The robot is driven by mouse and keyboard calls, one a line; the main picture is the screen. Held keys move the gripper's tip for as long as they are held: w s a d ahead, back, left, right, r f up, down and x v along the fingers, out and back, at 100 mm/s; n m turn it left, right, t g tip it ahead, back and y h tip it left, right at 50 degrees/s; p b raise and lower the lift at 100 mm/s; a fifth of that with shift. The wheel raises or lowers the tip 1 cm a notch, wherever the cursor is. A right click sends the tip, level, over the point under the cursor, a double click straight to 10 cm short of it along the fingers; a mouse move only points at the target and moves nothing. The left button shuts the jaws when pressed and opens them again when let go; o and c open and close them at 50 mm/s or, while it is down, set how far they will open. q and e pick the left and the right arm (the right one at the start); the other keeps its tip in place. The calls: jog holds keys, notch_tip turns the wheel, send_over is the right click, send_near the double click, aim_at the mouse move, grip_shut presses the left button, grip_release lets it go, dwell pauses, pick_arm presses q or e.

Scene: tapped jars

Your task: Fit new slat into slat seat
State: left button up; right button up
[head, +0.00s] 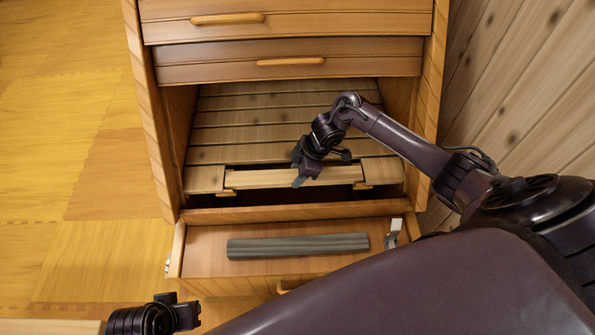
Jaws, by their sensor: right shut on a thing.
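The new slat (258,179), a pale wooden strip, lies level in the gap at the front of the slatted shelf. The slat seat is this gap, between two short end pieces, with small light brackets (226,193) at its lower corners. A dark line shows along the slat's back edge; I cannot tell whether it rests fully down. My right gripper (304,178) is shut on the new slat near its middle and hides part of it. My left gripper (187,314) is at the bottom left, away from the slat; its fingers are unclear.
A grey weathered slat (298,246) lies in the open drawer (206,237) below the shelf. A small metal and white piece (392,234) is at the drawer's right end. Closed drawers (228,19) are above. A plank wall (500,95) stands close on the right; floor is free on the left.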

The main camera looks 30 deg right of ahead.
jog(key=o, duration=1.2)
pick_arm(q)
jog(key=shift+d, duration=0.1)
pick_arm(e)
jog(key=shift+p+v, duration=0.4)
jog(key=shift+v, duration=0.4)
pick_arm(q)
jog(key=shift+s+a+r+g+p, duration=0.15)
jog(key=shift+a+r+p, duration=0.15)
jog(key=shift+r+p, duration=0.2)
jog(key=shift+s+a+r+g+p, duration=0.15)
jog(key=shift+a+r+p, duration=0.2)
jog(key=shift+r, duration=0.25)
pick_arm(e)
jog(key=v, duration=0.6)
jog(key=shift+r, duration=0.15)
